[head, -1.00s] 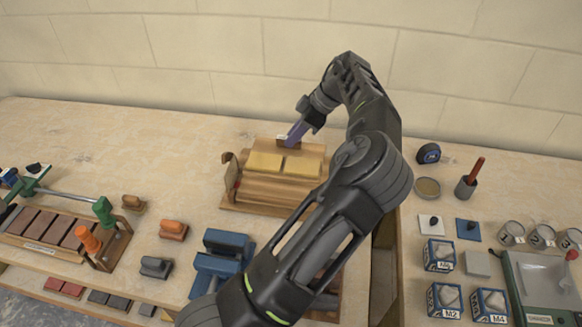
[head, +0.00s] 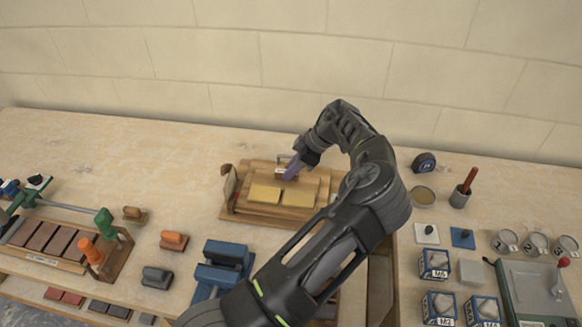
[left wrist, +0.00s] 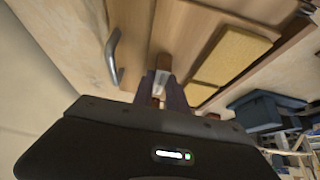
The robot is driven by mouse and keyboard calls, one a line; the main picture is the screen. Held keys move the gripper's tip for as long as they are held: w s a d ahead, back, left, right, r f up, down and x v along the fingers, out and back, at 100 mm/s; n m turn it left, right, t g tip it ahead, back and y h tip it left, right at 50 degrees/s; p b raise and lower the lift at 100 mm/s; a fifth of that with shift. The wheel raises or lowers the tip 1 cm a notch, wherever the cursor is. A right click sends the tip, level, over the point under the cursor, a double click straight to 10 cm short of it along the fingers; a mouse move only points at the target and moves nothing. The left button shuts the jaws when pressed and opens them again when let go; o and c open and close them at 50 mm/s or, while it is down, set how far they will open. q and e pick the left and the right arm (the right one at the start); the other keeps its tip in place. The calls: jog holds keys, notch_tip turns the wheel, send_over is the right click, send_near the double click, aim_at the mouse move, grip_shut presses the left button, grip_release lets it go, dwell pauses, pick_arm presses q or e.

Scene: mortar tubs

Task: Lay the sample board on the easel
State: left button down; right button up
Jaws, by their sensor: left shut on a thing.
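The sample board (head: 281,182) is a light wooden panel with two yellow squares on it. It lies over the wooden easel (head: 232,211), whose frame shows around it; I cannot tell whether it touches all along. My left gripper (head: 291,172) is at the board's far edge, near a small white label, and is shut on the board. My right gripper is not in view.
A metal handle (head: 285,157) stands just behind the board. A blue clamp-like tool (head: 222,268) is in front of the easel. A tape measure (head: 424,162), a round dish (head: 423,194) and marked cubes (head: 434,264) are to the right.

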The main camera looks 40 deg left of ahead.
pick_arm(q)
jog(key=c, duration=1.3)
grip_release()
jog(key=shift+d+r, duration=0.1)
jog(key=v, duration=1.1)
jog(key=shift+w+d+r, duration=0.1)
jog(key=shift+d+r, duration=0.1)
jog(key=shift+r, duration=0.15)
